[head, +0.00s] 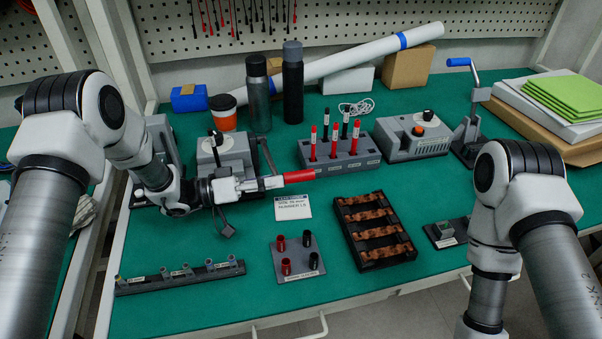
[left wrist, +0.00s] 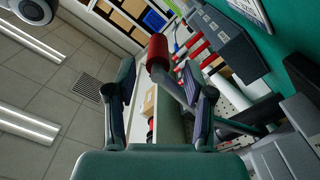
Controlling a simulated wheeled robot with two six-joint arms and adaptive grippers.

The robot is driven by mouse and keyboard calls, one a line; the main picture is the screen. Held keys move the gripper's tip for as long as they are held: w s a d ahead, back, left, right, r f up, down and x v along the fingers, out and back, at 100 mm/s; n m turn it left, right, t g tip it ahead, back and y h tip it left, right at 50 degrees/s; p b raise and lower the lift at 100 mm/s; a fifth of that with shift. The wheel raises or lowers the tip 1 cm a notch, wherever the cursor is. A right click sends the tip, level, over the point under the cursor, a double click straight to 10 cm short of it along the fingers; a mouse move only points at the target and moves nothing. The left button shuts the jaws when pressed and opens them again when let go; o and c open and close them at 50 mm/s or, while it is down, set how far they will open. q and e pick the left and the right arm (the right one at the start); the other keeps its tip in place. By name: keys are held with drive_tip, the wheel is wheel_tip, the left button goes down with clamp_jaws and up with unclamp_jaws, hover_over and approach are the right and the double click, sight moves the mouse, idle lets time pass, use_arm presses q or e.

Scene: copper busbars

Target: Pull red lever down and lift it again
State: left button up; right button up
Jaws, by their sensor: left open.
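The red lever's handle (head: 299,175) sticks out to the right, roughly level, just beyond the fingertips of my left gripper (head: 262,184). A dark arm (head: 267,156) runs from beside a grey box with a black knob (head: 224,152) down toward the handle; the joint is partly hidden by the gripper. In the left wrist view the red handle (left wrist: 158,50) lies between the spread fingers of my left gripper (left wrist: 157,78), near the tips. The gripper is open and not closed on it. My right arm shows at the lower right, but its gripper is out of frame.
A grey holder with red and black probes (head: 340,160) stands right of the lever. A white label card (head: 293,207), a plate with red and black posts (head: 297,260) and a black tray of copper bars (head: 373,230) lie in front. Bottles (head: 292,85) stand behind.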

sight(290, 179)
use_arm(q)
drive_tip(key=x, duration=0.5)
drive_tip(key=shift+s+d, duration=0.1)
drive_tip(key=shift+d, duration=0.25)
drive_tip(key=shift+r, duration=0.1)
drive_tip(key=shift+c, duration=0.3)
clamp_jaws()
wheel_tip(290, 179, up, 7)
drive_tip(key=w+n, duration=0.2)
drive_tip(key=shift+w+a+n+b, duration=0.25)
drive_tip(key=shift+a+n+b, duration=0.1)
drive_tip(key=shift+n+b, duration=0.05)
drive_tip(key=shift+o, duration=0.3)
unclamp_jaws()
